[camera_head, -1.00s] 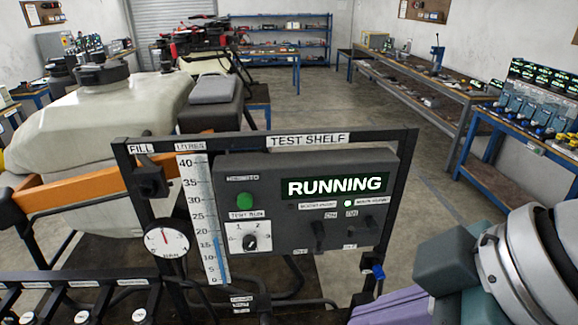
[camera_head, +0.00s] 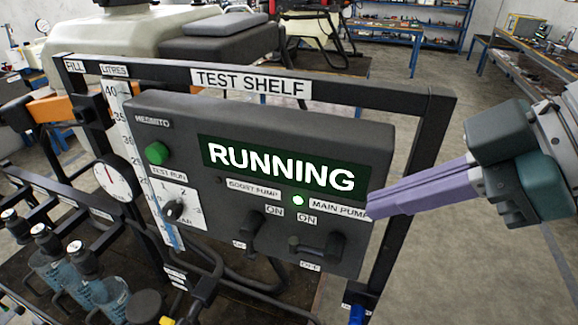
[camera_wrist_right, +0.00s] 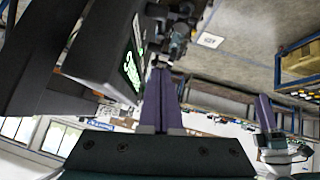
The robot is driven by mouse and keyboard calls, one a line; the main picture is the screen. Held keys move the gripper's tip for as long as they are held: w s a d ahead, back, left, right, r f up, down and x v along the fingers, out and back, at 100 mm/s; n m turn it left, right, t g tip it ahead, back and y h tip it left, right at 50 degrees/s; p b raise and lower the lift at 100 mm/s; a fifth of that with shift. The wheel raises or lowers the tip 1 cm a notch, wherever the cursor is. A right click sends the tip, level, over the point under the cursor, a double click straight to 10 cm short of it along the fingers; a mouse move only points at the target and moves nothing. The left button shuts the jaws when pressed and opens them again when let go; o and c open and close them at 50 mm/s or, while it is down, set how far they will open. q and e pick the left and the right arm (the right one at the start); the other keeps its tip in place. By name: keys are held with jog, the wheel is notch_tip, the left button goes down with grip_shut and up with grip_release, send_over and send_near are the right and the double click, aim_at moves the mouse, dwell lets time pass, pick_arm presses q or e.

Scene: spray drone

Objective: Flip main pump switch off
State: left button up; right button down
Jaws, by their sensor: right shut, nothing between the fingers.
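The dark main pump switch (camera_head: 322,248) is on the lower right of the grey control panel (camera_head: 230,140). It sits between an ON label above and an OFF label below; its exact lever position is hard to tell. The green light by its MAIN PUMP label is lit, and the display (camera_head: 282,167) reads RUNNING. My right gripper (camera_head: 371,212) is shut and empty, its purple fingertips at the panel's right edge, above and right of the switch. It shows in the right wrist view (camera_wrist_right: 161,82). A similar purple gripper, apparently my left (camera_wrist_right: 263,110), shows there, its jaws unclear.
The boost pump switch (camera_head: 255,238) is just left of the main one. A green button (camera_head: 157,153) and a rotary dial (camera_head: 174,210) are further left. The black frame post (camera_head: 408,190) stands right of the panel. Open floor (camera_head: 480,265) lies to the right.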

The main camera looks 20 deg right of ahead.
pick_arm(q)
jog(key=shift+a+r, duration=0.1)
jog(key=shift+a, duration=0.25)
pick_arm(e)
jog(key=shift+a, duration=0.2)
jog(key=p, duration=0.2)
send_over(299, 244)
jog(key=s+d, duration=0.1)
jog(key=s, duration=0.1)
notch_tip(299, 244, down, 7)
jog(key=shift+d+f, duration=0.15)
jog(key=shift+f, duration=0.5)
jog(key=shift+d+f, duration=0.15)
jog(key=shift+f, duration=0.45)
pick_arm(q)
jog(key=shift+d+r, duration=0.2)
jog(key=shift+r, duration=0.55)
pick_arm(e)
jog(key=shift+f, duration=0.65)
pick_arm(q)
jog(key=shift+a+r, duration=0.1)
jog(key=shift+r, duration=0.05)
pick_arm(e)
jog(key=shift+w, duration=0.1)
pick_arm(q)
jog(key=shift+r, duration=0.25)
pick_arm(e)
jog(key=shift+g+h, duration=0.3)
jog(key=shift+h, duration=0.1)
